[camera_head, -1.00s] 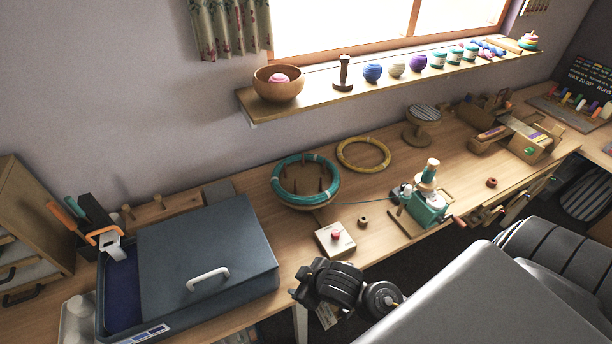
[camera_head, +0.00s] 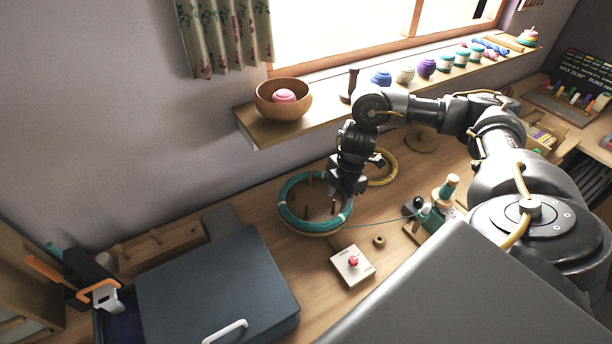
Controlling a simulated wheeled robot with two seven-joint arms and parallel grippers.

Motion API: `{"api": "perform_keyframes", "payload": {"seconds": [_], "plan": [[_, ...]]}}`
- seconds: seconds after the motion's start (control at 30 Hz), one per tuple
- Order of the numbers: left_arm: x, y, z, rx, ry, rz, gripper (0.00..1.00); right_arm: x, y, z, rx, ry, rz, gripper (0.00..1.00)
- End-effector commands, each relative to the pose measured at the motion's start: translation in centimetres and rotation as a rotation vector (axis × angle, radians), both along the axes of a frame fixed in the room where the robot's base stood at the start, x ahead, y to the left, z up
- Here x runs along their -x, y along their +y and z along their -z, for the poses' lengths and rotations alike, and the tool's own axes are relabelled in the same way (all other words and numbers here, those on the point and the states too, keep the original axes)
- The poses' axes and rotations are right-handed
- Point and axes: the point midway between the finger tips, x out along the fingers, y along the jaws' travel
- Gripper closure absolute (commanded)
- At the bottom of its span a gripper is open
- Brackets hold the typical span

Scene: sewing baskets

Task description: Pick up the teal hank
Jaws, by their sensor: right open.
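The teal hank (camera_head: 293,217) is a ring with pale ties, resting around the rim of a round wooden holder with upright pegs (camera_head: 312,232) on the bench. A thin teal strand runs from it to the small winding device (camera_head: 436,218) on the right. My right gripper (camera_head: 341,205) points down at the right side of the hank, its fingers open. The fingers are small and dark, and I cannot tell whether they touch the hank. My left gripper is not in view.
A yellow ring (camera_head: 384,180) lies behind my right gripper. A white box with a red button (camera_head: 352,264) and a small brown ring (camera_head: 379,241) lie in front. A blue-grey lidded case (camera_head: 215,285) is at left. The window shelf (camera_head: 262,130) with a wooden bowl (camera_head: 283,104) overhangs behind.

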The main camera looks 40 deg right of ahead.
Motion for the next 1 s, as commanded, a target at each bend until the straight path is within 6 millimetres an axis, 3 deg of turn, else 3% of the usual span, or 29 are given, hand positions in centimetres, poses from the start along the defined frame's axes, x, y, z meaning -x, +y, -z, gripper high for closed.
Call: {"api": "perform_keyframes", "payload": {"seconds": [0.1,0.23,0.53,0.87,1.0], "plan": [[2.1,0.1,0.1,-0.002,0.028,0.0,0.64,0.1,-0.9,-0.5,0.014,0.026,0.02,0.52],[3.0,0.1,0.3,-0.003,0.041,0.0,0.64,-0.1,-0.6,-0.2,0.015,0.03,0.014,0.52],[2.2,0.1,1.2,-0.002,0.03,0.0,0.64,-0.4,0.3,4.1,0.013,0.03,0.008,0.52],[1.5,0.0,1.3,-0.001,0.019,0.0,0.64,-0.3,0.3,5.2,0.014,0.026,0.01,0.52],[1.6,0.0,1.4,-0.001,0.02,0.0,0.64,-0.1,0.5,6.8,0.013,0.03,0.012,0.52]]}}
